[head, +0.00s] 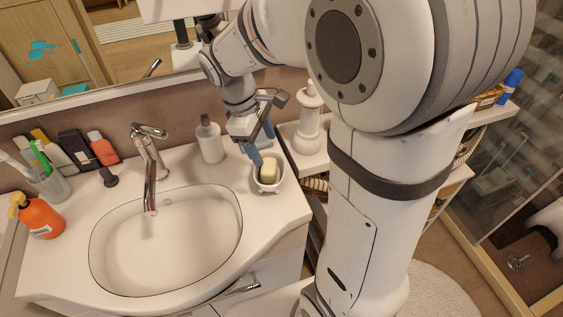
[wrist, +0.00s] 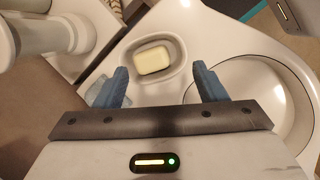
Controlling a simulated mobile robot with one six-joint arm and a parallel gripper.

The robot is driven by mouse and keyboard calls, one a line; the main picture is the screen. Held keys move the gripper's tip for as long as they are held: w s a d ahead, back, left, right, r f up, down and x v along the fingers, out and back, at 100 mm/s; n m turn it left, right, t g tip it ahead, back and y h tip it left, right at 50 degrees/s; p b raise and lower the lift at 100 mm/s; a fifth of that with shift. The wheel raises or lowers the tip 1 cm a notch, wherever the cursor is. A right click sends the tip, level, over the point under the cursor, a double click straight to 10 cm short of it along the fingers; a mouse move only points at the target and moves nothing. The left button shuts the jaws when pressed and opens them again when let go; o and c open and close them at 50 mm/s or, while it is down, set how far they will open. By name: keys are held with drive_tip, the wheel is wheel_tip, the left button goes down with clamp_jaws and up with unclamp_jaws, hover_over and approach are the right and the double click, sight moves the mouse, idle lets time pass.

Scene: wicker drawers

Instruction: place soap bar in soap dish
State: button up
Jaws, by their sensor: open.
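The soap bar (wrist: 154,60) is pale yellow and rests inside the soap dish (wrist: 178,85), a white oval bowl on the washbasin counter. In the head view the soap bar (head: 268,170) shows inside the dish (head: 268,187), close to the counter's right edge. My gripper (wrist: 162,82) is open, with one blue finger on each side of the dish in the wrist view. The soap bar lies ahead of the fingertips and nothing is held between them. In the head view my gripper (head: 258,150) is just above and behind the dish, its fingers partly overlapping.
The sink basin (head: 165,245) and faucet (head: 150,165) are left of the dish. A white soap dispenser (head: 210,142) stands behind, and a white ornate bottle (head: 308,125) stands to the right. Several bottles and an orange pump bottle (head: 42,217) are at the far left.

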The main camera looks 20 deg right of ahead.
drive_tip(key=s+d+r+m+t+y, duration=0.1)
drive_tip(key=s+m+t, duration=0.1)
drive_tip(key=s+m, duration=0.3)
drive_tip(key=s+d+r+m+t+y, duration=0.1)
drive_tip(key=s+m, duration=0.4)
drive_tip(key=s, duration=0.2)
drive_tip(key=shift+d+r+t+y, duration=0.2)
drive_tip(key=shift+r+t+y, duration=0.1)
drive_tip(key=shift+t+y, duration=0.1)
idle(0.4)
